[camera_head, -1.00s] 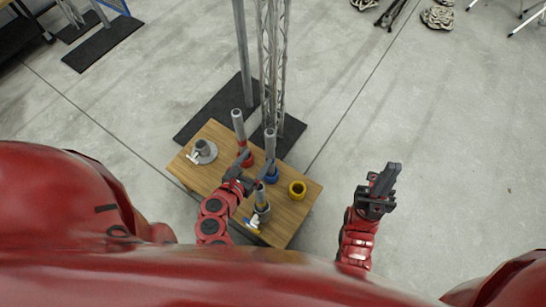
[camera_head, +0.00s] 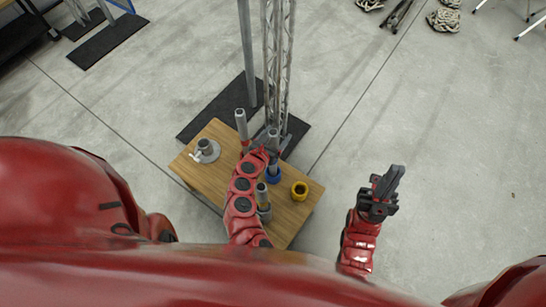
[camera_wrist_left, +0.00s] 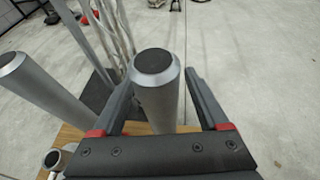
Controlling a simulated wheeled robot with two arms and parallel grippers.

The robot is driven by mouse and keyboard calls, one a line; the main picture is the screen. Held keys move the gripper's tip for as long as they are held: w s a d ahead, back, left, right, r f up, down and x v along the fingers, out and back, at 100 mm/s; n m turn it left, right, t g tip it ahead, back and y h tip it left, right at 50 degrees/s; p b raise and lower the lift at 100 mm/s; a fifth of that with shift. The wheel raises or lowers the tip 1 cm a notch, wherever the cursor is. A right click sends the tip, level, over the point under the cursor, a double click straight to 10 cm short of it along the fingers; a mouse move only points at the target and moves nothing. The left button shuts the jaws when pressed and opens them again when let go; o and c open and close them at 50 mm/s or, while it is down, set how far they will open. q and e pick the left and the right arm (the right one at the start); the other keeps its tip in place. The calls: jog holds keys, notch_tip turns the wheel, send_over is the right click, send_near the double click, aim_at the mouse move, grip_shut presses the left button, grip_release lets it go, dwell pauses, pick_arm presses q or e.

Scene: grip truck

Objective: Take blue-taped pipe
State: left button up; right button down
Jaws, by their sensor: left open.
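The blue-taped pipe (camera_head: 272,140) stands upright on the wooden table, with a blue band (camera_head: 273,178) at its foot. My left gripper (camera_head: 267,143) is at this pipe's upper part in the head view, and my arm hides some of the table. In the left wrist view, a grey pipe with a dark top (camera_wrist_left: 157,80) stands between the two open fingers of my left gripper (camera_wrist_left: 160,95); its lower part and any tape are hidden there. My right gripper (camera_head: 388,183) is over bare floor, right of the table, with nothing visible in it.
Another grey pipe (camera_head: 241,125) stands close left, also in the left wrist view (camera_wrist_left: 45,95). A metal truss (camera_head: 279,70) rises just behind.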

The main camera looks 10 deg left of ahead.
pick_arm(q)
jog(key=shift+w, duration=0.1)
grip_shut()
dwell(0.3)
dwell(1.1)
